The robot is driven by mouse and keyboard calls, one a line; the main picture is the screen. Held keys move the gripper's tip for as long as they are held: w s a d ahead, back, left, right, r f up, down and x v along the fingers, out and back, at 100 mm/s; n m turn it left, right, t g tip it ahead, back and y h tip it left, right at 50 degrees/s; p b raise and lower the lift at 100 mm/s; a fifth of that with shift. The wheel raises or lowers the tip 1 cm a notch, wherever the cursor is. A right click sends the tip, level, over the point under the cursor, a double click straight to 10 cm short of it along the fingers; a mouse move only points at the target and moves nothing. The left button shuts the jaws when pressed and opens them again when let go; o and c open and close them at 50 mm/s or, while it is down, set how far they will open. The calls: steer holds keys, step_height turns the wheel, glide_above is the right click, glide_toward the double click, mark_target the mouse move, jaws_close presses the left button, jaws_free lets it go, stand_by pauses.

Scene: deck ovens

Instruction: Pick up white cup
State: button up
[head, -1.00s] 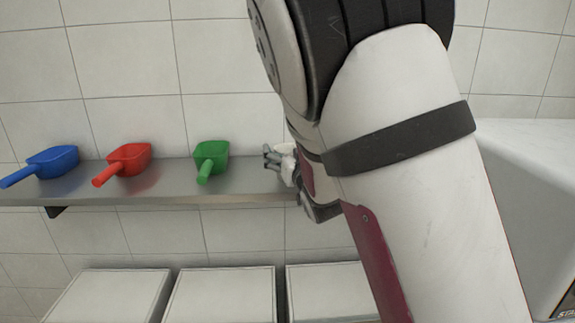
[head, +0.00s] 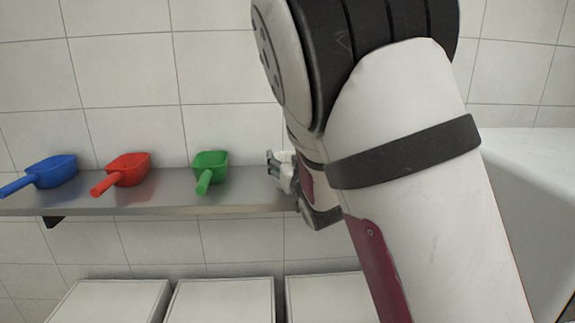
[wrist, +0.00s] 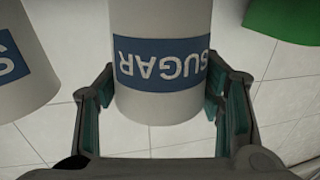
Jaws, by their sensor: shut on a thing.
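The white cup (wrist: 155,25) is a white cylinder with a blue SUGAR band, its lettering upside down in the wrist view. It stands between the two fingers of my gripper (wrist: 163,85), which are shut on its sides. In the head view my gripper (head: 274,166) is at the right part of the shelf, mostly hidden behind my arm. A bit of white shows at the fingers there, too small to make out.
A second white cylinder with a blue label (wrist: 22,60) is close by at left in the wrist view. A green scoop (head: 210,168), red scoop (head: 125,170) and blue scoop (head: 48,173) lie on the metal shelf (head: 150,205). White lidded bins (head: 222,300) are below.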

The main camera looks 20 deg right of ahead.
steer(key=shift+r, duration=0.5)
steer(key=s+d+r+p, duration=0.2)
steer(key=s+r+p, duration=0.1)
steer(key=s, duration=1)
steer(key=shift+s+r, duration=0.25)
steer(key=shift+r, duration=0.05)
steer(key=shift+s+d+r+p, duration=0.1)
steer(key=shift+s+p, duration=0.05)
steer(key=shift+p, duration=0.8)
steer(key=s+p, duration=0.1)
steer(key=p, duration=0.1)
steer(key=s+p, duration=0.1)
steer(key=p, duration=0.2)
steer(key=shift+d+f, duration=0.1)
steer(key=shift+f, duration=0.1)
